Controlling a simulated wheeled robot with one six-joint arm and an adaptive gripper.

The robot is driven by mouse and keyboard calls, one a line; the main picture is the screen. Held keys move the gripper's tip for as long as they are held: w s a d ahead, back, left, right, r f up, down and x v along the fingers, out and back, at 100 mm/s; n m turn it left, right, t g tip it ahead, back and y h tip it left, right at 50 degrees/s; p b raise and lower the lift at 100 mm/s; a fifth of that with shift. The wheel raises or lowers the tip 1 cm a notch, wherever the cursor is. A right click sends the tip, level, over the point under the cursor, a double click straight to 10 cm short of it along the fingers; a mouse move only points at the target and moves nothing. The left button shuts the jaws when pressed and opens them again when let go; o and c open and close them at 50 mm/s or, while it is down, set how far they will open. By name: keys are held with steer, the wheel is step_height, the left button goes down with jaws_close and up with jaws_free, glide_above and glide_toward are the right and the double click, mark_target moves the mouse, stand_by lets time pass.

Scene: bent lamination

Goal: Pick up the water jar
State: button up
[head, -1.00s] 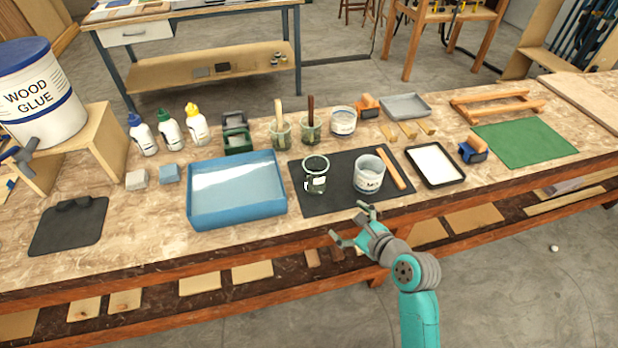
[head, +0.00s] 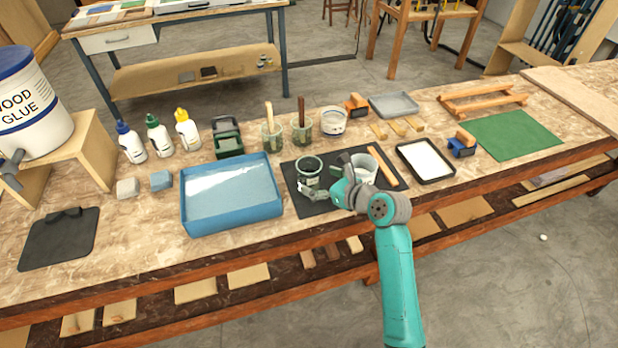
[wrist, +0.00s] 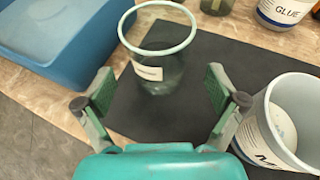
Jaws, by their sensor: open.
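The water jar is a clear glass with a pale green rim and a white label. It stands upright on the black mat in the head view (head: 309,168) and in the wrist view (wrist: 160,65). My gripper (head: 328,174) is at the near right side of the jar, over the mat's front part. In the wrist view my gripper (wrist: 160,90) is open, with green-padded fingers apart and nothing held. The jar is ahead of the gap between the fingertips, and no contact shows.
A white labelled tub (wrist: 285,120) stands close by my right finger. A blue tray (head: 231,222) lies left of the black mat (head: 303,205). A wooden stick (head: 388,165) and a black tray with white content (head: 427,160) are to the right. Brush jars (head: 272,137) stand behind.

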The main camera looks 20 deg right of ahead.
steer(key=x, duration=0.5)
steer(key=shift+s, duration=0.1)
steer(key=shift+c, duration=0.3)
steer(key=c, duration=1.4)
steer(key=shift+r, duration=0.25)
